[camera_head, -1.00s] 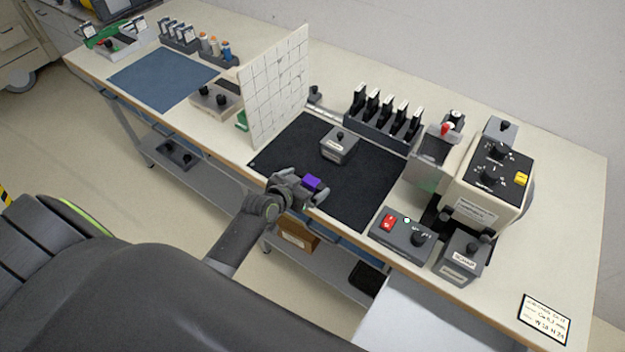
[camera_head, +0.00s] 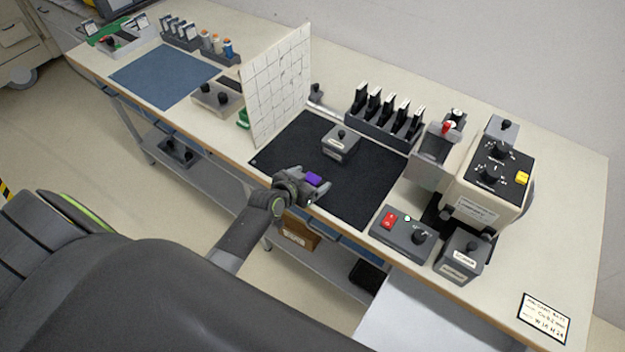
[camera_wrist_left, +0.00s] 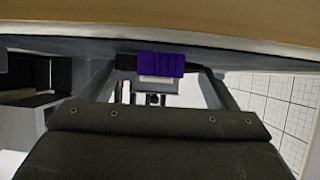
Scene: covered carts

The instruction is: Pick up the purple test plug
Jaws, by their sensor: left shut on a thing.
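The purple test plug (camera_head: 313,179) is between the fingers of my left gripper (camera_head: 317,188), which is shut on it. They are at the front edge of the black mat (camera_head: 360,205) on the bench. In the left wrist view the purple plug (camera_wrist_left: 161,65) shows between the two fingertips of the left gripper (camera_wrist_left: 162,72), with a pale part below it. The head view does not show clearly how far the plug is above the mat. My right gripper does not show.
A grey box with a knob (camera_head: 340,142) stands on the mat behind the gripper. A white tiled panel (camera_head: 277,88) rises to the left. A control box with a red switch (camera_head: 403,236) is to the right. A black rack (camera_head: 384,125) stands behind.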

